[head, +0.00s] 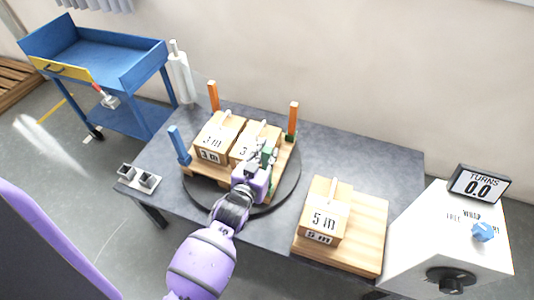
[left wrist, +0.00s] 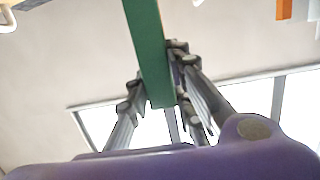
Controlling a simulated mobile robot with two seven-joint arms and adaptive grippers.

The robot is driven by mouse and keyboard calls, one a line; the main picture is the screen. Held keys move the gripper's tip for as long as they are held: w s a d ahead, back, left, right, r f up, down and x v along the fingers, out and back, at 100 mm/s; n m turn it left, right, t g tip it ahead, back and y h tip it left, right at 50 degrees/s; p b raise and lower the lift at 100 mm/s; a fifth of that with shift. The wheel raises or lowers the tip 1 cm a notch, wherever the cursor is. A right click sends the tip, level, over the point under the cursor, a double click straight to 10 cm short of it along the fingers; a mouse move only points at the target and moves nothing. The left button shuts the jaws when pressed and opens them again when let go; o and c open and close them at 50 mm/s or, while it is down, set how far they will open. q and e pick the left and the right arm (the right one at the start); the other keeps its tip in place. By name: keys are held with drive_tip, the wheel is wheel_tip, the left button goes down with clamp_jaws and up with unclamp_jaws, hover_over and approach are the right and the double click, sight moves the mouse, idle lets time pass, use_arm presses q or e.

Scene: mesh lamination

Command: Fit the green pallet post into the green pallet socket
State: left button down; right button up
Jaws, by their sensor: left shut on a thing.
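My left gripper (head: 264,163) is over the front right part of the wooden pallet (head: 205,184), among the boxes. It is shut on the green post (head: 267,153). In the left wrist view the green post (left wrist: 150,50) runs between the two fingers (left wrist: 153,98) and out of the top of the picture. The area below my gripper is hidden by my arm. My right gripper is not in view.
Cardboard boxes (head: 212,156) sit on the pallet, on a round dark turntable (head: 289,190). A blue post (head: 180,146) and another orange post (head: 213,96) stand at other corners. A box (head: 324,219) on a wooden board (head: 366,226) and a white control unit (head: 450,240) are at right.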

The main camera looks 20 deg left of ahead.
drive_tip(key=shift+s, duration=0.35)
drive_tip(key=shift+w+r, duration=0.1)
use_arm(q)
drive_tip(key=shift+f, duration=0.1)
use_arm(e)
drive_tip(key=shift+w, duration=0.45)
use_arm(q)
drive_tip(key=shift+f, duration=0.1)
